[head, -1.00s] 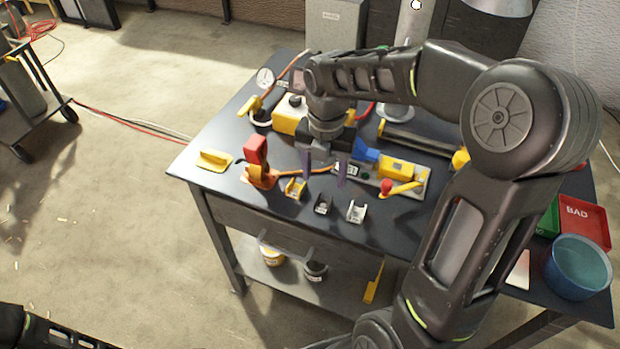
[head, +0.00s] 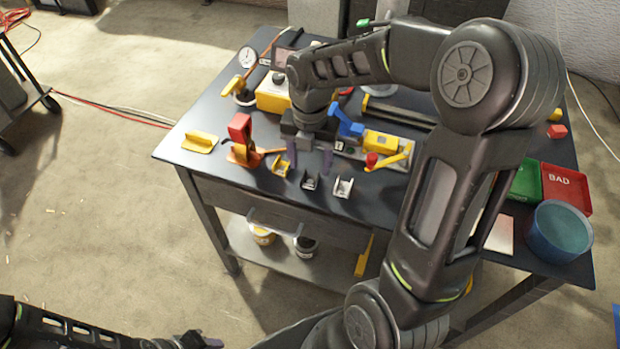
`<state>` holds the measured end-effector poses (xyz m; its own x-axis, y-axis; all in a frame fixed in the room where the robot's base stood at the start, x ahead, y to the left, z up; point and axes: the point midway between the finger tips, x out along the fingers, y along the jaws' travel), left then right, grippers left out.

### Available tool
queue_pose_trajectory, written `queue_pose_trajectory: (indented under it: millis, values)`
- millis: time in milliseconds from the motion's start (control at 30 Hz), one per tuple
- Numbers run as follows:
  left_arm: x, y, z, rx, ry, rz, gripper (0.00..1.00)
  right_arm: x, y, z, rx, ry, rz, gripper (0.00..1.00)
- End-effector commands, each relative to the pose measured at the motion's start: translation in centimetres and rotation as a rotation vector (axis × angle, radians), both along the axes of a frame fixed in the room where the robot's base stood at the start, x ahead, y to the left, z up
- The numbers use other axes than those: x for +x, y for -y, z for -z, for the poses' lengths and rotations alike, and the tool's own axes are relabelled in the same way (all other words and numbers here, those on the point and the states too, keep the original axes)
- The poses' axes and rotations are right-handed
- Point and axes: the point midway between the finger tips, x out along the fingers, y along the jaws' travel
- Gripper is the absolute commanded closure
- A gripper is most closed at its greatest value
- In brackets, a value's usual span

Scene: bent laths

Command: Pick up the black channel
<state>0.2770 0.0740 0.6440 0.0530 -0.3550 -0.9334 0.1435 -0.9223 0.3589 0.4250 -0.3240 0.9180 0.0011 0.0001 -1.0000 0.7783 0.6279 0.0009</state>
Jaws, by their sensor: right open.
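The black channel (head: 310,181) is a small dark U-shaped piece on the dark bench top near its front edge. It sits between a yellow channel (head: 282,167) on its left and a silver-white channel (head: 343,187) on its right. My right gripper (head: 309,163) is open and points down, its two purplish fingers just behind and above the black channel. I cannot tell the exact height; nothing shows between the fingers. My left gripper (head: 197,341) shows only as a dark part at the bottom edge, away from the bench.
An orange-red clamp (head: 240,140) stands left of the channels. A fixture with a yellow block (head: 383,142) and a blue handle (head: 345,121) lies behind. A green tray (head: 524,180), a red BAD tray (head: 567,188) and a blue bowl (head: 559,231) are at the right.

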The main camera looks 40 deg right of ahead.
Motion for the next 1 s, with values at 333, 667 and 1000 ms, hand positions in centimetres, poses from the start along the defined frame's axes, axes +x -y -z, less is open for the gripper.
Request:
queue_pose_trajectory:
  millis: [333,667,1000]
  values:
    - [-0.1,0.0,-0.7,0.003,-0.003,-0.001,0.68,-0.1,-0.1,4.2,0.0,-0.003,0.0,0.42]
    - [-0.1,-0.1,-0.6,0.003,-0.003,-0.001,0.68,-0.1,-0.1,4.3,-0.001,-0.001,0.0,0.42]
    - [-0.1,0.0,-0.6,0.002,-0.003,-0.001,0.68,-0.1,-0.1,4.3,-0.001,-0.001,0.0,0.48]
